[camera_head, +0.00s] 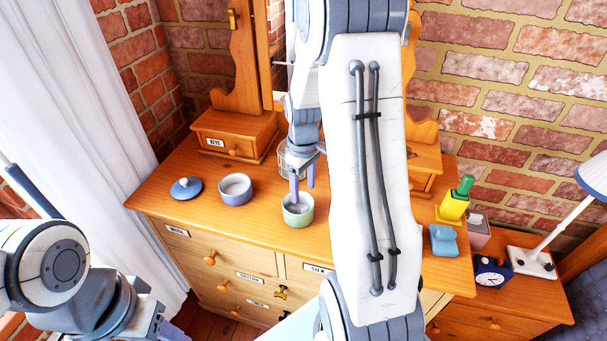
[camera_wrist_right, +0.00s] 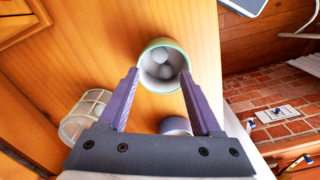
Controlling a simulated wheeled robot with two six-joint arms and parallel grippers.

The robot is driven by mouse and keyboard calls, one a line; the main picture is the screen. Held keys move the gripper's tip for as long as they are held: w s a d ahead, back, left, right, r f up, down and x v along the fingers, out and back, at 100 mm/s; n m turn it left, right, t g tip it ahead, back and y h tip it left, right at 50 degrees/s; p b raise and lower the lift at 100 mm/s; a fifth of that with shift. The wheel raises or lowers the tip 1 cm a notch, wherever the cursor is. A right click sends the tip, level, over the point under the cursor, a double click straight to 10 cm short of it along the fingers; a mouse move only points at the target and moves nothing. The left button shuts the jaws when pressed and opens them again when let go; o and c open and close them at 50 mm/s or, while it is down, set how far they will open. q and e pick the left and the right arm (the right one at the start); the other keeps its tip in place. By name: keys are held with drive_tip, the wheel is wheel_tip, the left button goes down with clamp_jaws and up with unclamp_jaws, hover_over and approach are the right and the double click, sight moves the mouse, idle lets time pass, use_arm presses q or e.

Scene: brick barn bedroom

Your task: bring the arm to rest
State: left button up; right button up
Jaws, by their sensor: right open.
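My right gripper (camera_head: 303,186) hangs over the dresser top just above a small green cup (camera_head: 298,209). It is open, and its two purple fingers also show in the right wrist view (camera_wrist_right: 163,92). There the green cup (camera_wrist_right: 150,47) lies beyond the fingertips, with grey rounded contents; no object is seen gripped. Whether the fingertips touch the cup's rim cannot be told. My right arm crosses the middle of the head view and hides part of the dresser. My left gripper (camera_head: 172,329) is at the bottom left, cut off by the frame edge, and its opening does not show.
The dresser (camera_head: 150,205) also bears a purple cup (camera_head: 235,188), a blue lid (camera_head: 186,187) and a caged jar (camera_wrist_right: 84,117) near the gripper. A mirror stand with a drawer (camera_head: 235,140) is behind.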

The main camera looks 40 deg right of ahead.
wheel_tip(320, 180, up, 9)
drive_tip(key=b, duration=0.1)
drive_tip(key=s+a+r+n, duration=0.1)
drive_tip(key=s+a, duration=0.2)
drive_tip(key=a, duration=0.6)
drive_tip(key=s+a+n, duration=0.1)
drive_tip(key=s+a, duration=0.1)
drive_tip(key=a, duration=0.8)
drive_tip(key=s+a+n, duration=0.1)
drive_tip(key=s+a, duration=0.3)
drive_tip(key=s, duration=0.3)
drive_tip(key=s+a+f+n+y, duration=0.1)
drive_tip(key=s+a, duration=0.4)
drive_tip(key=s, duration=0.2)
drive_tip(key=shift+s, duration=0.35)
